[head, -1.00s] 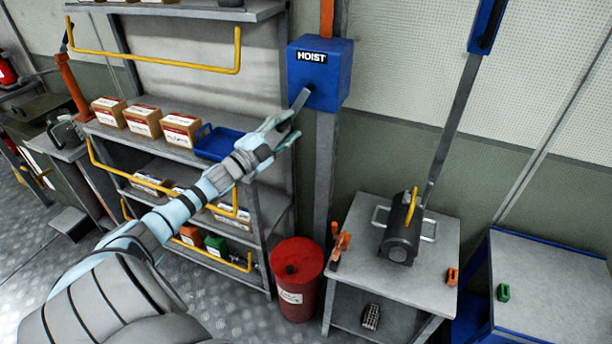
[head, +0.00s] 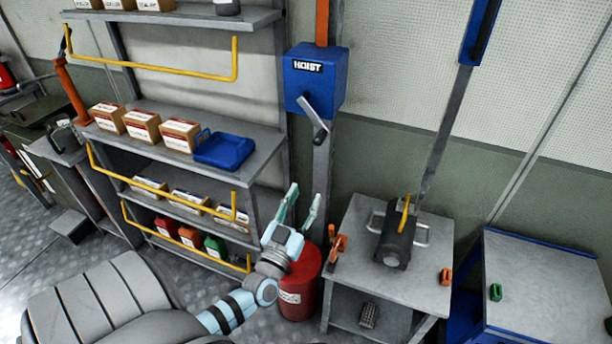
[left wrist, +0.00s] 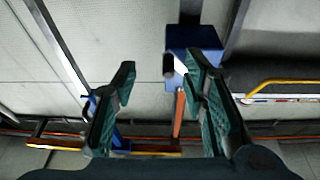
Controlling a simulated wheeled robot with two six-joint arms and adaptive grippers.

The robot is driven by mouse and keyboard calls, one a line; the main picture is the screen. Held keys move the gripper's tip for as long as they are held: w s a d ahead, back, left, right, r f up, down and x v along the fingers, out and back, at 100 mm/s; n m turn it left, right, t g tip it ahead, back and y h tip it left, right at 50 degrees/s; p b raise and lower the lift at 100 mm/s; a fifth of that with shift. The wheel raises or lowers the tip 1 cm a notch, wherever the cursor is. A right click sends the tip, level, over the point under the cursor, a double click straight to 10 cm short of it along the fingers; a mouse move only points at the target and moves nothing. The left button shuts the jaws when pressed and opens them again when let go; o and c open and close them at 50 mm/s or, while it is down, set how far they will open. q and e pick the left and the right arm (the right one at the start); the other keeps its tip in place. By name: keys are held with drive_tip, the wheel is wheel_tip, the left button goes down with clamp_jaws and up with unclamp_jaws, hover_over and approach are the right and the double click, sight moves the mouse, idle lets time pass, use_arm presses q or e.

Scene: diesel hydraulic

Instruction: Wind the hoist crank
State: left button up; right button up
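The blue hoist box (head: 316,78), labelled HOIST, is fixed to a grey post. Its grey crank (head: 312,115) slants down to the right from the box front, with a dark handle at its lower end. My left gripper (head: 304,194) is open and empty, below the crank and clear of it, fingers pointing up. In the left wrist view its two green-padded fingers (left wrist: 160,70) are spread wide. The box (left wrist: 206,39) shows beyond them, partly hidden by the right-hand finger. My right gripper is not in view.
A shelf (head: 255,140) with boxes and a blue tray (head: 224,151) stands left of the post. A red drum (head: 303,275) is behind my left gripper. A grey table (head: 365,215) bearing a dark motor-like unit (head: 397,245) stands to the right.

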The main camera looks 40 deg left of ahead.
use_arm(q)
wheel_tip(320, 180, down, 10)
drive_tip(key=s+d+m+g+h, duration=0.1)
drive_tip(key=g+h, duration=0.1)
drive_tip(key=shift+d+f+m+g+p, duration=0.2)
drive_tip(key=shift+d+m+g+p, duration=0.1)
drive_tip(key=shift+d+m+g, duration=0.1)
drive_tip(key=shift+a, duration=0.1)
